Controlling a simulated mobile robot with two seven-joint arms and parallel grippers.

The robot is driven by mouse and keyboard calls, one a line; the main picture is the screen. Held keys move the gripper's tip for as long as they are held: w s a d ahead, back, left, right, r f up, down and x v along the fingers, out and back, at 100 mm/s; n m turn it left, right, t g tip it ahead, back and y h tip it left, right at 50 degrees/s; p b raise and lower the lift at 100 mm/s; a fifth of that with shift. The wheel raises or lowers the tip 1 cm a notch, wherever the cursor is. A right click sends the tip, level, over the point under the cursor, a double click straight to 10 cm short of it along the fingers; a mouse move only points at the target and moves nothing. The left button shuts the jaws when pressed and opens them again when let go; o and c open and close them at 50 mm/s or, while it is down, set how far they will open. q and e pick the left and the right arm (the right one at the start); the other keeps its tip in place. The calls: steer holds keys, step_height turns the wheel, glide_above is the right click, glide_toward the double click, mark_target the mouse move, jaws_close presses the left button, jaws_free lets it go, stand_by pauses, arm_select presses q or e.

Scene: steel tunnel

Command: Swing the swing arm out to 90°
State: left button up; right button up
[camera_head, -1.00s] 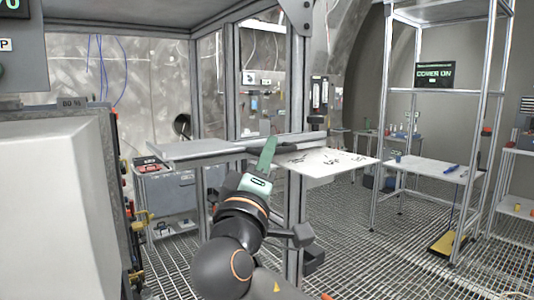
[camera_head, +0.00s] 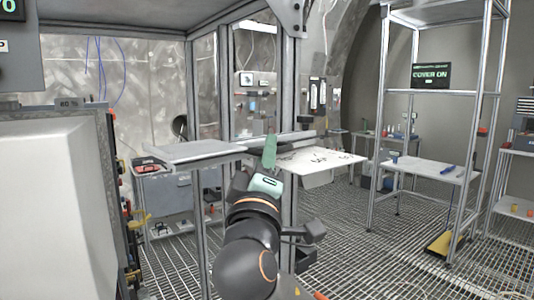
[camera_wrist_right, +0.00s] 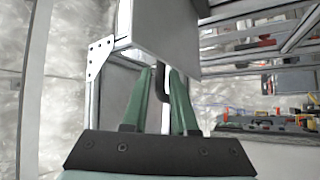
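A flat grey board (camera_head: 195,152) juts left from the aluminium frame, with a dark bar (camera_head: 250,147) running along its right end; I take this to be the swing arm. My right gripper (camera_head: 269,148) has green fingers and reaches up at this dark bar beside the frame post. In the right wrist view, the gripper (camera_wrist_right: 162,72) has its two fingers on either side of a dark upright handle (camera_wrist_right: 161,85), close to the edge of a grey panel (camera_wrist_right: 165,28). Whether the fingers press on the handle is unclear. My left gripper is not in view.
A vertical frame post (camera_head: 288,100) stands beside my right gripper. A white marked panel (camera_head: 318,160) lies just right of it. A large pale box (camera_head: 55,210) fills the near left. A shelf rack (camera_head: 380,150) stands at right. The grating floor (camera_head: 350,240) between is clear.

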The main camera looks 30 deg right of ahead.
arm_select(q)
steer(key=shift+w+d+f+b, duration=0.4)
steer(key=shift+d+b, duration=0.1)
steer(key=shift+b, duration=0.5)
arm_select(e)
steer(key=v, duration=1.2)
steer(key=shift+s, duration=0.2)
steer(key=shift+a+f, duration=0.1)
steer(key=shift+a, duration=0.05)
